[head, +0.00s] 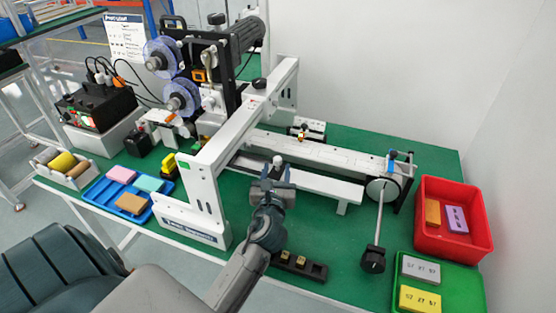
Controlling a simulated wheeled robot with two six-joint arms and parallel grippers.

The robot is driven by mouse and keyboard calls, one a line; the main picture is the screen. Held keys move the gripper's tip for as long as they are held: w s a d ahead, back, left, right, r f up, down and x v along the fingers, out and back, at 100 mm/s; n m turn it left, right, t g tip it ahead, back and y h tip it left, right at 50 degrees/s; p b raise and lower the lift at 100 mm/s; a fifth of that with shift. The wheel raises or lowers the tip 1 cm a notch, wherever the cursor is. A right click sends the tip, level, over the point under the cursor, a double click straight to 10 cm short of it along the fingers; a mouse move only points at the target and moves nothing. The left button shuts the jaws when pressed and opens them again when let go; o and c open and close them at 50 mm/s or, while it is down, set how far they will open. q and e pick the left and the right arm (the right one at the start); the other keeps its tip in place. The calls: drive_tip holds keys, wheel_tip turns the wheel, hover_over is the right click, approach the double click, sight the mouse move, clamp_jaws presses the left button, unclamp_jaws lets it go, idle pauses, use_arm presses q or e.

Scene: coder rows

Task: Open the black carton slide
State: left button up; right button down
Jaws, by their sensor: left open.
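A long white and black conveyor machine (320,155) stands on the green table. I cannot tell for sure which part is the black carton slide. A dark rail under a pale round knob (277,160) runs along the machine's near side. My left gripper (275,172) is open at this near side, its fingertips close to the knob. Whether they touch it cannot be told. The gripper hides part of the rail. My right gripper is not in view.
A white upright frame (207,195) stands close left of my gripper. A crank with a black knob (373,260) juts toward me on the right. A black strip (298,266) lies in front. Red (480,232) and green (463,280) trays sit right, a blue tray (98,192) left.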

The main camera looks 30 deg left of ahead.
sight(277, 165)
use_arm(q)
drive_tip(key=x, duration=0.3)
drive_tip(key=shift+w+a, duration=0.15)
drive_tip(key=shift+w, duration=0.15)
drive_tip(key=shift+w+a, duration=0.15)
drive_tip(key=shift+w, duration=0.1)
drive_tip(key=shift+c, duration=0.6)
clamp_jaws()
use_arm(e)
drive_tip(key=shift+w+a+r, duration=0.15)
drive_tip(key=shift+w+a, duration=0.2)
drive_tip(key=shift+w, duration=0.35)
